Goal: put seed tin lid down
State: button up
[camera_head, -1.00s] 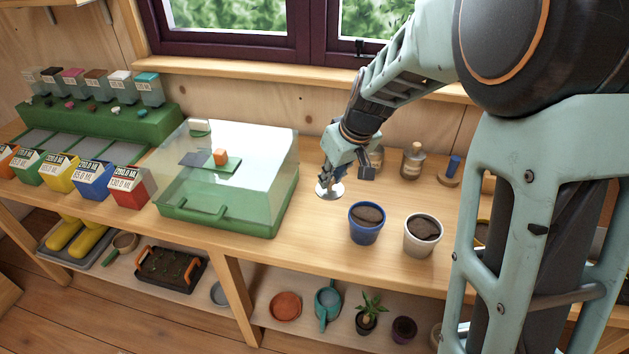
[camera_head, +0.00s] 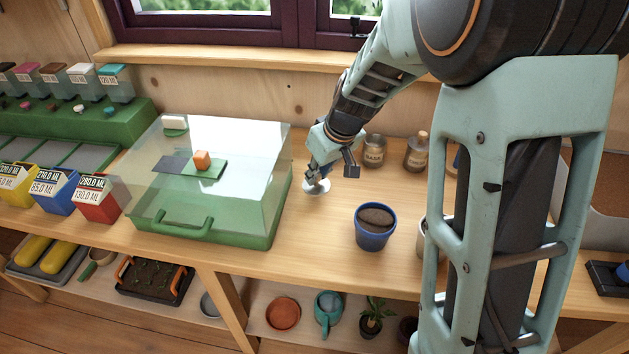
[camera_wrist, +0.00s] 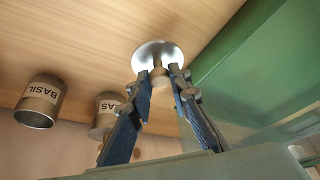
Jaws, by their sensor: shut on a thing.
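The seed tin lid is a shiny round metal disc (camera_head: 317,187) with a small knob. It is over the bench top, between the green case and the blue pot. In the wrist view the lid (camera_wrist: 150,50) is at the fingertips, with its knob between them. My gripper (camera_head: 318,172) is shut on the lid's knob; its fingers also show in the wrist view (camera_wrist: 160,78). I cannot tell whether the lid touches the wood. A metal tin labelled BASIL (camera_wrist: 40,101) and a second labelled tin (camera_wrist: 106,112), partly hidden by a finger, stand nearby.
The green case with a clear cover (camera_head: 205,190) is close on the left. A blue pot of soil (camera_head: 375,227) is in front on the right. Bare bench lies between case and pot.

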aim_at(320, 176)
jog(key=shift+w+f, duration=0.1)
jog(key=shift+f, duration=0.4)
jog(key=shift+w+a+f+b, duration=0.1)
jog(key=shift+w+f+b, duration=0.1)
jog(key=shift+f+b, duration=1.1)
jog(key=shift+f, duration=0.2)
jog(key=o, duration=0.8)
jog(key=shift+r, duration=0.4)
jog(key=p+v, duration=0.1)
jog(key=v, duration=1)
jog(key=shift+s+r, duration=0.1)
jog(key=shift+r, duration=0.15)
